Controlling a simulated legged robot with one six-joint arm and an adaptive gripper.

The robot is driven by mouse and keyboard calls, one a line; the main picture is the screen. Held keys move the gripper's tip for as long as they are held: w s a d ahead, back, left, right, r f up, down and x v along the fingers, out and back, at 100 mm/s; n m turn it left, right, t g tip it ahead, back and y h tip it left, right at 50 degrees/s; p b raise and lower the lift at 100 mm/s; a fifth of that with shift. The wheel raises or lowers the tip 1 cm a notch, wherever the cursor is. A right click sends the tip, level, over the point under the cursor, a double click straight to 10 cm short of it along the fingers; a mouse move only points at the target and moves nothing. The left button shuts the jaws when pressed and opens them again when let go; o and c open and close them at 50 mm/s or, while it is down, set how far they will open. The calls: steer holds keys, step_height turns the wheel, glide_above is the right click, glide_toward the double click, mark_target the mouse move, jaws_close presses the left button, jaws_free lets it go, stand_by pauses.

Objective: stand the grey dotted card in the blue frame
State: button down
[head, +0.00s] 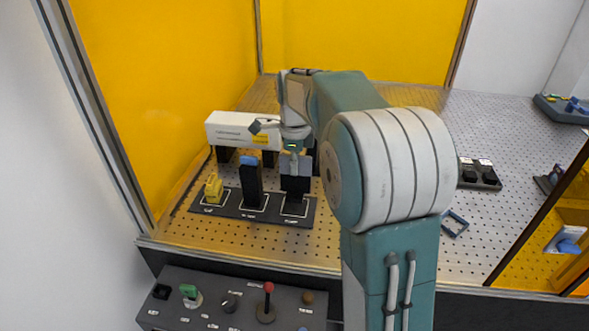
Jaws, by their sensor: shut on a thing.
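My gripper (294,160) points down above the right place of a black three-place stand (228,208). It is shut on a small grey, plate-like piece (302,168), which may be the grey dotted card; no dots can be made out at this size. A dark upright block stands directly below or behind the piece, and I cannot tell whether they touch. A small dark blue open frame (455,222) is on the perforated table, right of my arm and partly hidden by it.
A yellow piece (213,189) and a black block with a blue top (251,182) stand in the other places. A white instrument (236,130) is behind them. A control panel (235,303) is in front. A dark tray (479,174) lies right; the table between is mostly clear.

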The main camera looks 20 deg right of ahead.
steer(key=shift+r, duration=1.45)
steer(key=shift+s, duration=0.1)
